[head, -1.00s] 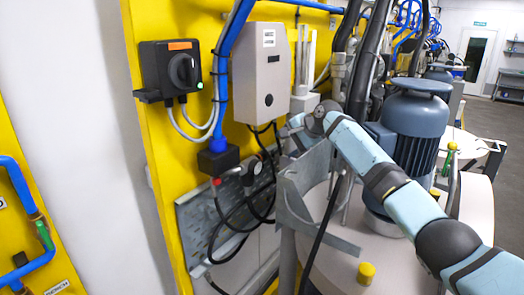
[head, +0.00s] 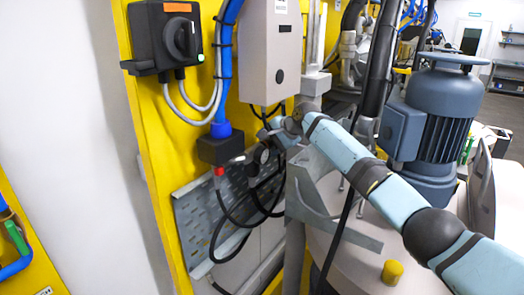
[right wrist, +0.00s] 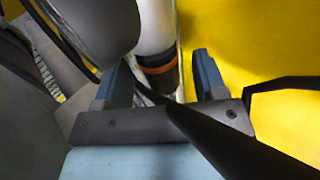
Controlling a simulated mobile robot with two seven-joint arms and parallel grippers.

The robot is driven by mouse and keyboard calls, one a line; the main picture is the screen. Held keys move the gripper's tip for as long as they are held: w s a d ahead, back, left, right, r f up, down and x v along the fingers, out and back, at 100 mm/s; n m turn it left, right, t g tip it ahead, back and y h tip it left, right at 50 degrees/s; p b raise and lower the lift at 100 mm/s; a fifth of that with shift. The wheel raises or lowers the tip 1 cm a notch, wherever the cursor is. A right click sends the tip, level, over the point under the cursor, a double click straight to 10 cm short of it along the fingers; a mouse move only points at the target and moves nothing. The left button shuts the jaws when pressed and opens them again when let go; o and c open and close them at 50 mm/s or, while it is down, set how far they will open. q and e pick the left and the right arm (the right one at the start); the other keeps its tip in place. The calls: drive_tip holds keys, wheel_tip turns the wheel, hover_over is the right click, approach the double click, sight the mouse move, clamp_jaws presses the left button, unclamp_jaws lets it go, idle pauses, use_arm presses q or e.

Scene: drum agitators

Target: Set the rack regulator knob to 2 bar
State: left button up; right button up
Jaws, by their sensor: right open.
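A small round dark fitting, which looks like the regulator's gauge (head: 262,155), sits in front of the perforated rack plate (head: 203,215) in the head view. I cannot make out the regulator knob or its setting. My right gripper (head: 270,136) is just above and beside this fitting, below the grey box, its fingers partly hidden. In the right wrist view my right gripper (right wrist: 160,62) is open. A white cylinder with a dark, orange-banded end (right wrist: 158,62) shows beyond the gap between its fingers. I cannot tell whether anything touches them. My left gripper is not in view.
A grey box (head: 268,50) hangs above the gripper. A black rotary switch (head: 168,38) is on the yellow panel (head: 152,130). Black cables (head: 222,232) loop below the fitting; one dark strip crosses the wrist view. A blue motor (head: 440,115) and metal bracket (head: 335,225) stand right.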

drive_tip(key=shift+w+a+f, duration=0.3)
drive_tip(key=shift+f, duration=0.1)
drive_tip(key=shift+s, duration=0.1)
drive_tip(key=shift+r, duration=0.1)
drive_tip(key=shift+c, duration=1)
drive_tip(key=shift+d, duration=0.1)
drive_tip(key=c, duration=0.7)
drive_tip(key=shift+r+p, duration=0.2)
drive_tip(key=shift+p, duration=0.15)
drive_tip(key=shift+r+g+h+p, duration=0.15)
drive_tip(key=shift+g+h+p, duration=0.3)
drive_tip(key=shift+p, duration=0.55)
drive_tip(key=shift+f, duration=0.35)
